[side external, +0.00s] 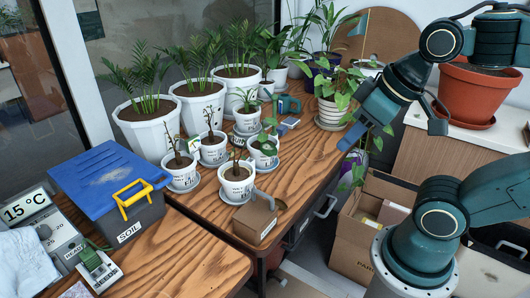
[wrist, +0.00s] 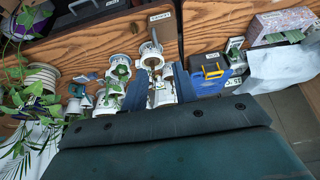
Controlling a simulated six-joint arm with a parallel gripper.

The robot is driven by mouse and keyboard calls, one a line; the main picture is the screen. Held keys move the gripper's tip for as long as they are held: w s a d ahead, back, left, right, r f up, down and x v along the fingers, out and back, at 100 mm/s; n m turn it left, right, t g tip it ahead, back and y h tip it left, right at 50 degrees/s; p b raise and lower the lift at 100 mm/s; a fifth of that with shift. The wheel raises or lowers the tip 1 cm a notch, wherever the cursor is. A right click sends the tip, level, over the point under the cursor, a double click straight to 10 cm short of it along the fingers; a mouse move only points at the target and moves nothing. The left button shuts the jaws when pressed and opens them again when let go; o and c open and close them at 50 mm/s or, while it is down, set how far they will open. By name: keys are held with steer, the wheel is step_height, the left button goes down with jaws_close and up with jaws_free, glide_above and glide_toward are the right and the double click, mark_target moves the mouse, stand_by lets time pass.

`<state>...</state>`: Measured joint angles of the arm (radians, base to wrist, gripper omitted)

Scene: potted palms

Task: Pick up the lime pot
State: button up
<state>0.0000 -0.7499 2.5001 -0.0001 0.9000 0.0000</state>
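Several small white labelled pots with seedlings stand upright on saucers on the wooden table. One is at the front (side external: 237,184), one at the left (side external: 182,172), one behind (side external: 213,149) and one at the right (side external: 264,153). The label lettering is too small to read, so I cannot tell which is the lime pot. My gripper (side external: 352,136) hangs in the air right of the pots, empty. In the wrist view its two fingers (wrist: 161,72) are apart, with white pots beyond and between them; the front pot (wrist: 151,62) shows near the tips.
Big white palm pots (side external: 146,132) line the back. A blue-lidded soil bin (side external: 110,185) stands left. A small brown box (side external: 254,219) sits at the front edge, close to the front pot. A trailing plant (side external: 335,85) is near my arm. An open carton (side external: 365,225) is below right.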

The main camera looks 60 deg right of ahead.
steer(key=shift+w+r, duration=0.1)
steer(key=w+d+r+m+g, duration=0.15)
steer(key=w+d, duration=0.35)
steer(key=w, duration=0.6)
steer(key=w+d+r+m+g, duration=0.1)
steer(key=w+d+r+m, duration=0.15)
steer(key=w+d, duration=0.6)
steer(key=w+d+f+m+g, duration=0.1)
steer(key=w+d+f+m, duration=0.1)
steer(key=w+d+f, duration=0.4)
steer(key=w+d+f+m+g+y, duration=0.1)
steer(key=w+d+f+m, duration=0.2)
steer(key=w+d+f, duration=0.4)
steer(key=d+f, duration=0.5)
steer(key=shift+w+d+f, duration=0.2)
steer(key=shift+w+d, duration=0.05)
steer(key=shift+d, duration=0.15)
steer(key=shift+f, duration=0.1)
step_height(320, 180, down, 8)
steer(key=w+a, duration=0.1)
